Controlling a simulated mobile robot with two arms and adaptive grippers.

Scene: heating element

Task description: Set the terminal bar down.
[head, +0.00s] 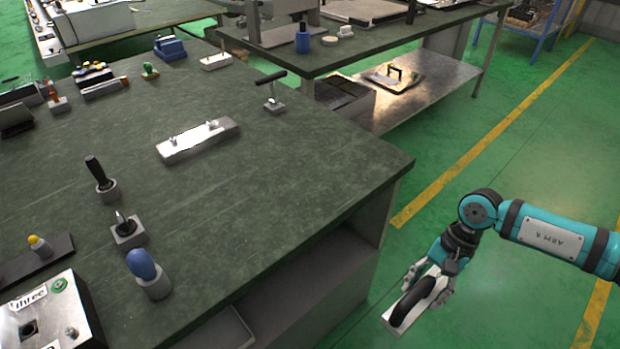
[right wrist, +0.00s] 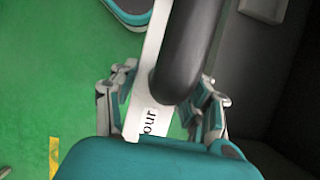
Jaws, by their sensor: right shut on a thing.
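My right gripper (head: 428,280) is shut on a flat white bar with a black arched handle (head: 425,294), out beyond the bench's right edge, over the green floor. In the right wrist view the white bar (right wrist: 152,60) lies between the fingers of my right gripper (right wrist: 162,108), its label partly readable as "our". The thick black handle (right wrist: 188,45) hides part of it. Another pale bar (head: 198,139) with two small metal posts lies on the dark green bench top (head: 300,170). I cannot tell by looks which one is the terminal bar. My left gripper is not in view.
A black-handled tool (head: 101,180), a small metal-tipped holder (head: 127,229) and a blue-knobbed one (head: 147,272) stand near the bench's front. A T-handled tool (head: 271,92) stands farther back. The bench top's right part is clear. A box labelled "three" (head: 50,315) is at lower left.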

